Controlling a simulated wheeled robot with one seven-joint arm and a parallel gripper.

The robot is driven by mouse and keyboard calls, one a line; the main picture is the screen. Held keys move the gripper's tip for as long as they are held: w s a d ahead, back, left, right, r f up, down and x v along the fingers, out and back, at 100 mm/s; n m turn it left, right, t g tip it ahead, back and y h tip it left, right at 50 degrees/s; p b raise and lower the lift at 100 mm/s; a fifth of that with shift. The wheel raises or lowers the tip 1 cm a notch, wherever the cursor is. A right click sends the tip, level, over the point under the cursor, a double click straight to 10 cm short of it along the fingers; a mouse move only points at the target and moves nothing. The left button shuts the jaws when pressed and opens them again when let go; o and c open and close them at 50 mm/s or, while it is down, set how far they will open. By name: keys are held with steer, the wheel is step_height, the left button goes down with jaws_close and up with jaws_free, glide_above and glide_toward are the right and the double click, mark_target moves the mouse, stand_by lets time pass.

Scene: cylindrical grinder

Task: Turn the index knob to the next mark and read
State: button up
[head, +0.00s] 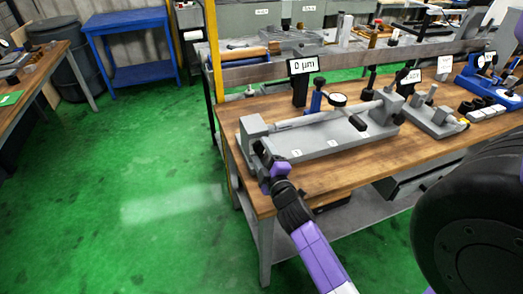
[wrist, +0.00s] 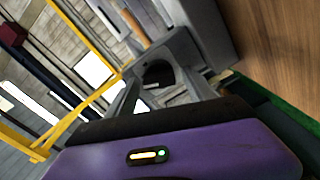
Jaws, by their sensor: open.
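A grey bench fixture (head: 330,140) with a long horizontal bar stands on the wooden bench in the head view. My gripper (head: 262,153) is at the fixture's left end block (head: 252,128), low on its near side. In the wrist view my gripper (wrist: 163,92) is open, with a dark round part (wrist: 157,72), likely the index knob, at its far end between the grey fingers. I cannot tell whether the fingers touch it. Any mark on the knob is hidden. A display (head: 303,65) behind the fixture reads "0 µm". A round dial gauge (head: 338,99) sits above the bar.
More gauges and displays stand along the bench to the right, including a grey fixture (head: 435,115) and a blue one (head: 490,80). A yellow post (head: 213,50) rises behind the bench's left end. The green floor (head: 150,165) to the left is open.

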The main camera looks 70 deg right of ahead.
steer(key=shift+w+d, duration=0.1)
steer(key=shift+d, duration=0.05)
steer(key=shift+c, duration=0.2)
steer(key=c, duration=1.3)
steer(key=m+b, duration=0.2)
steer(key=m, duration=0.2)
steer(key=shift+f, duration=0.1)
steer(key=m+b, duration=0.2)
steer(key=m, duration=0.2)
steer(key=shift+m, duration=0.3)
